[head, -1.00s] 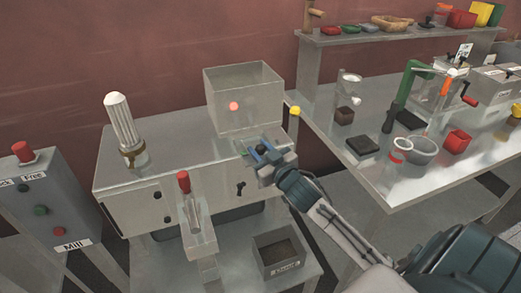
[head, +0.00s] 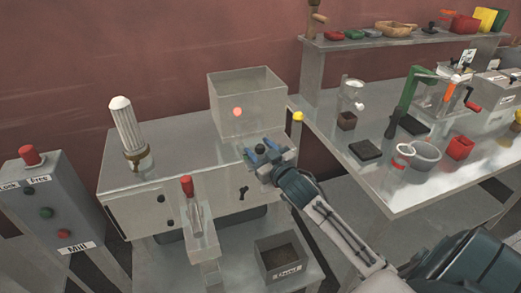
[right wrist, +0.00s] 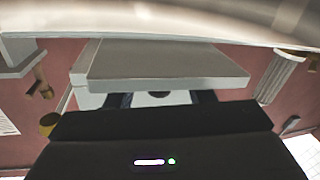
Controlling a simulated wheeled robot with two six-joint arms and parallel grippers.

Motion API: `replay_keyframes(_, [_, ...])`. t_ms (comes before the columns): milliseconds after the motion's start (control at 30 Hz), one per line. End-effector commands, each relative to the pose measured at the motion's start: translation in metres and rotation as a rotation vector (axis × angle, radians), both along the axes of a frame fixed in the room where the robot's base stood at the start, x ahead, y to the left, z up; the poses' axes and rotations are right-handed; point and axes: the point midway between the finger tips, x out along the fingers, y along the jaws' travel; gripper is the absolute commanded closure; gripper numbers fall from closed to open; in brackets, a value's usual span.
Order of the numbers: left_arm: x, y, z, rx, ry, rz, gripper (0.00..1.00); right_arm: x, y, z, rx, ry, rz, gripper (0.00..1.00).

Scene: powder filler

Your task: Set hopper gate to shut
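The hopper (head: 262,98) is a pale, open-topped box with a pink dot on its front, standing on the metal machine cabinet (head: 125,205). A round black knob (head: 259,150) shows just in front of the hopper's base; I take it for the gate's knob, but the gate plate is not clear. My right gripper (head: 261,150) is there with its blue fingers apart, one on each side of the knob. In the right wrist view the dark fingers (right wrist: 160,98) also stand apart, with the black knob (right wrist: 158,94) between them. Contact cannot be told. My left gripper is not in view.
A red-handled lever (head: 187,187) stands at the cabinet's front. A ribbed white cylinder (head: 127,125) is at its left. A yellow-topped post (head: 298,117) rises right of the hopper. The Mill control box (head: 50,205) is far left; a cluttered table (head: 405,190) is right.

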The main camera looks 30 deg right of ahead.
Motion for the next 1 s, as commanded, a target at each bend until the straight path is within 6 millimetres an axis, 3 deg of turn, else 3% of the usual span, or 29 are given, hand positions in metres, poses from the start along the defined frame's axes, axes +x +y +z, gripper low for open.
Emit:
replay_keyframes(267, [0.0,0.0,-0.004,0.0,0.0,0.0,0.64,-0.009,0.0,-0.003,-0.004,0.002,0.001,0.52])
replay_keyframes(700, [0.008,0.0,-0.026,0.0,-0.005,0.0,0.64,-0.087,0.004,-0.003,-0.006,0.003,0.004,0.52])
replay_keyframes(1000, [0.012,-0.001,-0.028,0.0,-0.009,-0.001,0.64,-0.107,0.004,-0.001,-0.001,0.0,0.001,0.52])
